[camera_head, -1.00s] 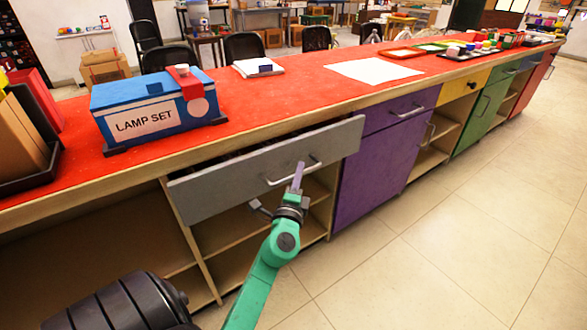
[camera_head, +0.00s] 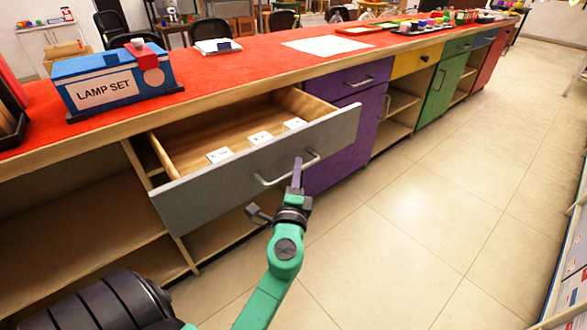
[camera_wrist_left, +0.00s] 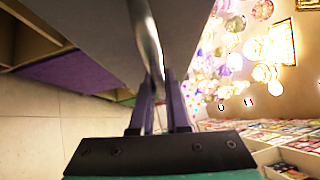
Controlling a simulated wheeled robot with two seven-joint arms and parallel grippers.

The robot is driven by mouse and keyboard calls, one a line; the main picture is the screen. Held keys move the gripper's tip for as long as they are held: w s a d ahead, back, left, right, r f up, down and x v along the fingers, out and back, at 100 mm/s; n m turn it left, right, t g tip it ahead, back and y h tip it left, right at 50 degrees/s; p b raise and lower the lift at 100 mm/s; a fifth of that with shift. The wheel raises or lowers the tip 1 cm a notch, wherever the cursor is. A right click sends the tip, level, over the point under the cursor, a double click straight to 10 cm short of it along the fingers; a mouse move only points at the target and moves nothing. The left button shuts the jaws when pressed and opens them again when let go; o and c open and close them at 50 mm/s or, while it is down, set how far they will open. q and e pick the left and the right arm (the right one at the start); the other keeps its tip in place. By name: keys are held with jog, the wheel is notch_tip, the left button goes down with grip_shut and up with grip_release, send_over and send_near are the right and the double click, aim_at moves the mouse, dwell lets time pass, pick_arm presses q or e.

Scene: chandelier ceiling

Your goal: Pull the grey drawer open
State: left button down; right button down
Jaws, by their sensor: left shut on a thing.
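The grey drawer (camera_head: 232,188) stands pulled well out from the counter, with its wooden inside showing. Several small white boxes (camera_head: 260,138) lie in it. My left gripper (camera_head: 297,172) is shut on the silver bar handle (camera_head: 272,181) near the handle's right end. In the left wrist view the purple fingers (camera_wrist_left: 160,100) close around the handle (camera_wrist_left: 147,45), and the drawer front fills the upper part. My right gripper is not in view.
The red-topped counter (camera_head: 225,75) carries a blue lamp set box (camera_head: 110,83) at the left. Purple (camera_head: 345,135), yellow and green cabinets continue to the right. The tiled floor (camera_head: 430,200) in front is clear. A white shelf unit (camera_head: 570,285) stands at the right edge.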

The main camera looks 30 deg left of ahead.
pick_arm(q)
jog(key=shift+d, duration=0.1)
jog(key=c, duration=0.9)
grip_release()
jog(key=shift+s+f, duration=0.1)
jog(key=shift+s, duration=0.05)
jog(key=b+v, duration=0.3)
jog(key=v, duration=1.1)
jog(key=shift+s, duration=0.2)
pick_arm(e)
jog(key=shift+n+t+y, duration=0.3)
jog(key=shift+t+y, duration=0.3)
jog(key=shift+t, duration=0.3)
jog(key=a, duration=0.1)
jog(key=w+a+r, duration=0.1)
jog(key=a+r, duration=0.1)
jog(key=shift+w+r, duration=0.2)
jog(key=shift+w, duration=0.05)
